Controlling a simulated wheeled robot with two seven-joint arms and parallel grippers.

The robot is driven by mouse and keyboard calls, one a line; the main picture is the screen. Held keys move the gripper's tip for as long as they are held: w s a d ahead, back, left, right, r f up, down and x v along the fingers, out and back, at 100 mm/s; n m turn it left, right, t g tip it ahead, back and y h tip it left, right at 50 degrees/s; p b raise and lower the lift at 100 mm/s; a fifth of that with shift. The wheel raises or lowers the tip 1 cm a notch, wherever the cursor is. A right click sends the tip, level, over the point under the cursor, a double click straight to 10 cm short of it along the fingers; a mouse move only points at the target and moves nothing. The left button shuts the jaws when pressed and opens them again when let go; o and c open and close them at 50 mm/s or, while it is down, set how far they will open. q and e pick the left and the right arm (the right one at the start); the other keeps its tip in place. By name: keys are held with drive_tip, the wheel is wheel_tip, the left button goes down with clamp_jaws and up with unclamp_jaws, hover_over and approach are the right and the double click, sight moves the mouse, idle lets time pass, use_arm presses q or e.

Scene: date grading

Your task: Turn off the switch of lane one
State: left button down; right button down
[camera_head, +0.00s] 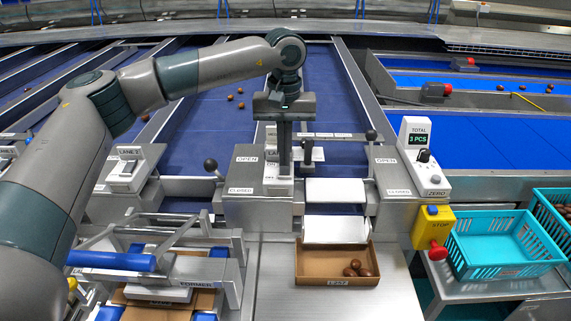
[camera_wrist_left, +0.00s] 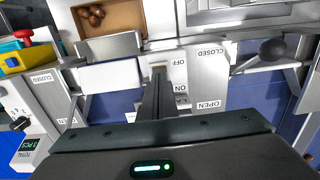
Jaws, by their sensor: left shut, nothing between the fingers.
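The lane switch box (camera_head: 280,187) stands at the front of the middle lane, below my left gripper. In the left wrist view its white plate (camera_wrist_left: 182,82) carries the words OFF and ON and a partly covered lane label. My left gripper (camera_head: 284,172) points straight down at this plate with its fingers shut and empty. In the left wrist view the fingertips (camera_wrist_left: 158,72) are beside the OFF word. The fingers hide the switch rocker, so its position and any contact cannot be told. My right gripper is not in view.
Black knob levers (camera_head: 211,164) flank the box by OPEN and CLOSED labels. A brown tray (camera_head: 337,281) with dates lies in front. The counter (camera_head: 416,139) reads 3 PCS. A red stop button (camera_head: 437,251) and teal crate (camera_head: 500,268) are at right. A LANE2 switch (camera_head: 127,170) is left.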

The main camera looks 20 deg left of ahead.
sight(285, 172)
use_arm(q)
drive_tip(key=shift+r+p, duration=1)
drive_tip(key=shift+r, duration=1.55)
